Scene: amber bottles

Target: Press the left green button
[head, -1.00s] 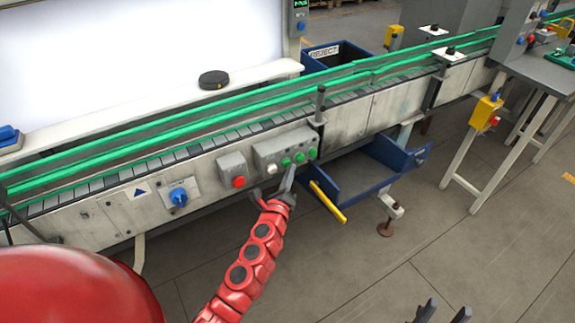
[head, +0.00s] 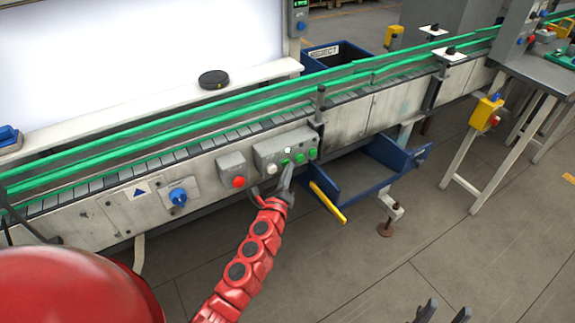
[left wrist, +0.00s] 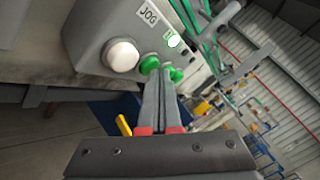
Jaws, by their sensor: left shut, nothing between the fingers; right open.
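The grey button box (head: 268,151) on the conveyor's side carries a white button (head: 271,169) at left and a row of green buttons to its right. The left green button (head: 285,162) is at the tips of my left gripper (head: 286,167). In the left wrist view the shut, empty fingers (left wrist: 160,76) reach the left green button (left wrist: 149,64) and partly cover it; they appear to touch it. Another green button (left wrist: 176,75) shows right of the fingers. My right gripper (head: 444,311) is open and empty at the bottom edge.
A red button (head: 239,182) on its own box and a blue knob (head: 178,197) sit left of the button box. Green rails (head: 180,129) run above. Floor in front is open.

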